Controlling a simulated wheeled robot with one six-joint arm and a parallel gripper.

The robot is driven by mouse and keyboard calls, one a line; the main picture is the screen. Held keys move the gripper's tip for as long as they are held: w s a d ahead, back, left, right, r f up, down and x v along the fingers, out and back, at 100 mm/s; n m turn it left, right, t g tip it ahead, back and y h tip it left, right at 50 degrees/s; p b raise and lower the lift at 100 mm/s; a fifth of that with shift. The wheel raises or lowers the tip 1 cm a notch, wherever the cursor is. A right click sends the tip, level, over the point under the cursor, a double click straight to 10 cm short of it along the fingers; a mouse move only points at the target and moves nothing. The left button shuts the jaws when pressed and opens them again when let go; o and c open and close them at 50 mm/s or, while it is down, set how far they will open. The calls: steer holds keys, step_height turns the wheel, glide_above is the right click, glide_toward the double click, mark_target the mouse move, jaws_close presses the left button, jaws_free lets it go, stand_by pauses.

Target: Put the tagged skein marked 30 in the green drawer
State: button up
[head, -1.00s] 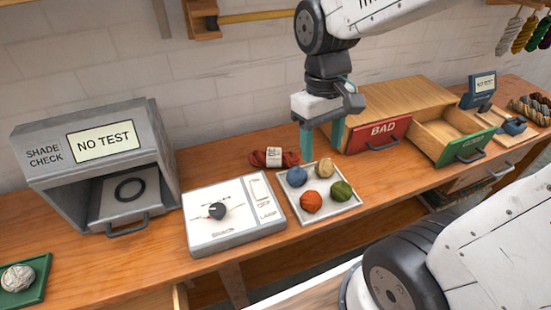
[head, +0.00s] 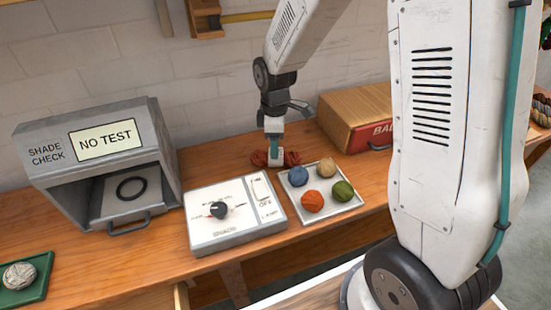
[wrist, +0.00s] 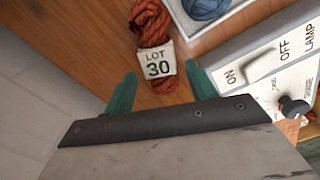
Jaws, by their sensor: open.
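The tagged skein is rust-red and lies on the bench behind the tray; in the wrist view the skein (wrist: 150,28) carries a white tag (wrist: 159,62) reading "LOT 30". In the head view the skein (head: 292,158) shows on both sides of my gripper (head: 275,156), which hides its tag. In the wrist view my gripper (wrist: 160,92) is open, its teal fingers on either side of the tagged part, with nothing clamped. I cannot tell how far above the skein the fingertips are. The green drawer is hidden behind my arm in the head view.
A tray (head: 328,207) with several coloured yarn balls stands just in front of the skein. A switch box (head: 235,240) is to its left, and the shade check booth (head: 95,160) further left. The red BAD drawer (head: 371,136) is partly covered by my arm.

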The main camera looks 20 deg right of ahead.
steer(key=f, duration=0.5)
steer(key=shift+d+f, duration=0.2)
steer(key=shift+f, duration=0.15)
steer(key=c, duration=0.8)
steer(key=shift+r, duration=0.15)
